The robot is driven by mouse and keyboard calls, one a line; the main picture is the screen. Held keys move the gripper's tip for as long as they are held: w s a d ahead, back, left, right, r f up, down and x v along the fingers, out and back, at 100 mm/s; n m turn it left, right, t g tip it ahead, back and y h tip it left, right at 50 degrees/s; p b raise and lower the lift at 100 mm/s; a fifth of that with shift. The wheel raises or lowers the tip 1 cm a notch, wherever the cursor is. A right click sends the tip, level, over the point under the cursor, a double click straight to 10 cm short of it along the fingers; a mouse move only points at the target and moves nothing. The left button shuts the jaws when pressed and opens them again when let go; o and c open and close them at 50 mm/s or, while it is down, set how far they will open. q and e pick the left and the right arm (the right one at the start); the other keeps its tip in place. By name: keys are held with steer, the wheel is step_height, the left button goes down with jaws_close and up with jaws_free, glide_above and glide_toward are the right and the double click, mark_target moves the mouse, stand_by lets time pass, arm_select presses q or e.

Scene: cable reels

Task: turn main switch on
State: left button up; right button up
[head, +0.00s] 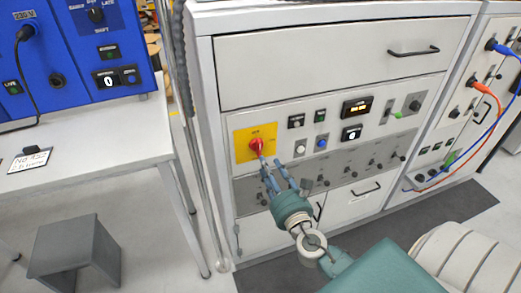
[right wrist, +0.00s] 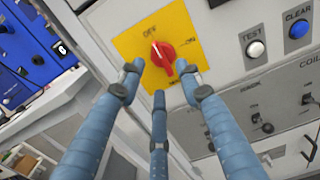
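The main switch is a red rotary knob (head: 256,146) on a yellow plate (head: 242,150) on the front of the white cabinet. In the right wrist view the red knob (right wrist: 163,55) stands tilted on the yellow plate (right wrist: 178,22), with "OFF" printed above it and "ON" to its right. My right gripper (head: 275,165) is just in front of the plate, below and right of the knob. In the right wrist view its blue fingers (right wrist: 160,85) are spread around the knob, open, with no clear contact. My left gripper is not in view.
Right of the plate are a white test button (right wrist: 256,49), a blue clear button (right wrist: 299,29) and small toggles. A drawer handle (head: 413,52) sits above. A white table (head: 90,135) with a blue panel (head: 75,50) and a grey stool (head: 75,252) stand left.

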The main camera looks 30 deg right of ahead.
mark_target(258, 150)
steer(key=p+x, duration=0.1)
steer(key=x, duration=0.7)
steer(key=shift+a, duration=0.15)
steer(key=shift+c, duration=0.5)
jaws_close()
